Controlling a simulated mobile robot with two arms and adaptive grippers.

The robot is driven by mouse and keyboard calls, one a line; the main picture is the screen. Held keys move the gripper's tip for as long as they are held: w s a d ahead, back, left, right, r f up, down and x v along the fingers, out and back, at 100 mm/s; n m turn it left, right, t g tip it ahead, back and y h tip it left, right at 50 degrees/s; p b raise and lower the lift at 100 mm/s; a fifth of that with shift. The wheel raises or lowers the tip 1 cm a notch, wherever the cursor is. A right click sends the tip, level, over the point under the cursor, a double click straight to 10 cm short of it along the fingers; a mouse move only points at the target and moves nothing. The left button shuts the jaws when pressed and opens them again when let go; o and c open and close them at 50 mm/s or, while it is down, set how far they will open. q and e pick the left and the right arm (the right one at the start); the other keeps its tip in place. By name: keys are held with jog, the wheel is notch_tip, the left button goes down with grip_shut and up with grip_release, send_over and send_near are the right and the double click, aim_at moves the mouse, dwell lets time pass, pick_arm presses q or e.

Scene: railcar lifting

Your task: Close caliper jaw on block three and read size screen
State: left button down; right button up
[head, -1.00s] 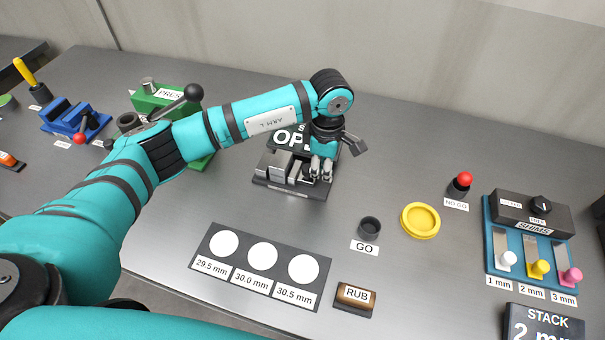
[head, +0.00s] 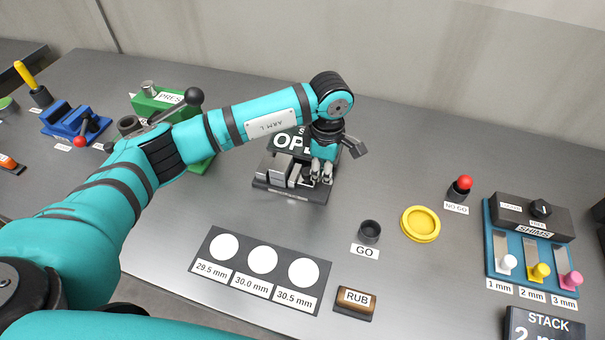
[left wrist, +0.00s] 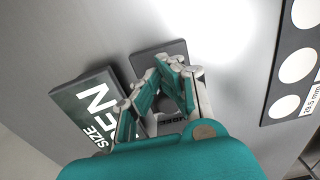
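The caliper stands on a dark base (head: 290,193) at the middle of the bench, with grey metal pieces (head: 279,166) on it. I cannot tell for sure which piece is block three. My left gripper (head: 321,172) points down at the right end of the caliper, fingers close together. In the left wrist view its fingers (left wrist: 150,95) cover whatever lies between them. My right gripper is not in view.
A dark gauge card (head: 262,262) with white discs and a RUB block (head: 356,301) lie in front. A GO cup (head: 369,232), yellow dish (head: 420,224), red-topped NO GO plug (head: 460,188) and shim rack (head: 531,240) stand right. A green press (head: 165,103) stands left.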

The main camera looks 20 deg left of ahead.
pick_arm(q)
jog(key=shift+a, duration=0.1)
dwell(0.3)
jog(key=shift+a, duration=0.75)
jog(key=shift+d, duration=0.1)
dwell(0.3)
jog(key=shift+d+r, duration=0.65)
jog(key=shift+d, duration=0.25)
notch_tip(320, 180, up, 7)
jog(key=p, duration=0.2)
jog(key=shift+f, duration=0.15)
jog(key=shift+p, duration=0.3)
